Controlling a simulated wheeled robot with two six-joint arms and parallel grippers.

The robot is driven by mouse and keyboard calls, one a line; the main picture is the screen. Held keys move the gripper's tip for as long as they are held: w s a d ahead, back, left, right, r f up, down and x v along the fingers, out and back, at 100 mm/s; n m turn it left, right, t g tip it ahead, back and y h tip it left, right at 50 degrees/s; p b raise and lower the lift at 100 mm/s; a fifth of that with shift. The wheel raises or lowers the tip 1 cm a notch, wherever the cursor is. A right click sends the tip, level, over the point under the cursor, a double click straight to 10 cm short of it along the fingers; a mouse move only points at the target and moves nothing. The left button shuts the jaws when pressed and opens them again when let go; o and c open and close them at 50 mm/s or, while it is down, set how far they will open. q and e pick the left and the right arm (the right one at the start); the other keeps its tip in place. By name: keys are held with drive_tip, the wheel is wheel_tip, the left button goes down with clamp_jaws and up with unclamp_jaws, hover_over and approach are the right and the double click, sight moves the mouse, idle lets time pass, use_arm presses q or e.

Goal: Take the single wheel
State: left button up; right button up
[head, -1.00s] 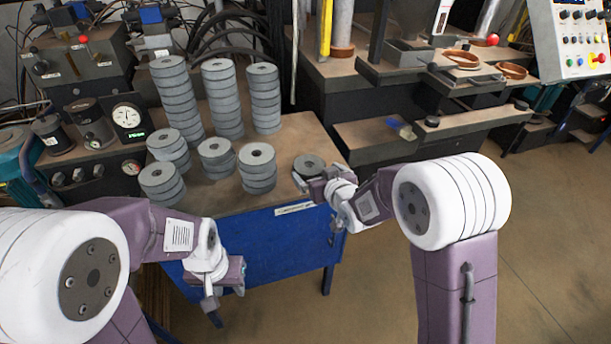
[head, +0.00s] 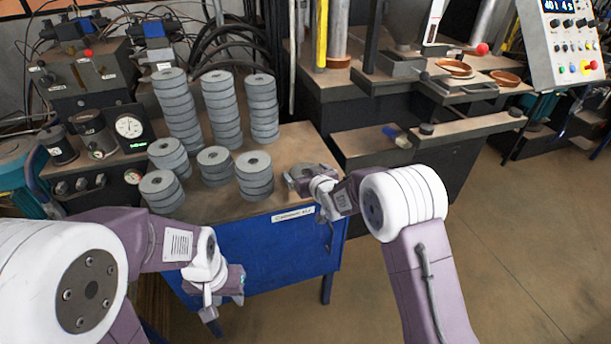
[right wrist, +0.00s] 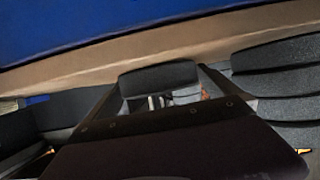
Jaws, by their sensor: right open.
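The single grey wheel (head: 312,168) lies flat near the right front corner of the table, partly hidden by my right gripper (head: 300,180). My right gripper is open and low at the wheel. In the right wrist view, a grey wheel (right wrist: 158,79) shows between the two dark fingers (right wrist: 158,95); whether they touch it I cannot tell. My left gripper (head: 212,302) hangs in front of the blue cabinet, away from the wheels; its jaw opening is not clear.
Short wheel stacks (head: 254,176) stand left of the single wheel, with tall stacks (head: 262,108) behind. The table (head: 290,147) is bare behind the single wheel. A dark machine bench (head: 370,143) stands close on the right. The blue cabinet (head: 275,255) is below.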

sight(305, 172)
drive_tip(key=shift+s+r, duration=0.1)
drive_tip(key=c, duration=1.7)
wheel_tip(305, 172, up, 10)
drive_tip(key=shift+f+p, duration=0.2)
drive_tip(key=shift+p, duration=0.55)
drive_tip(key=shift+c, duration=0.2)
drive_tip(key=shift+r, duration=0.25)
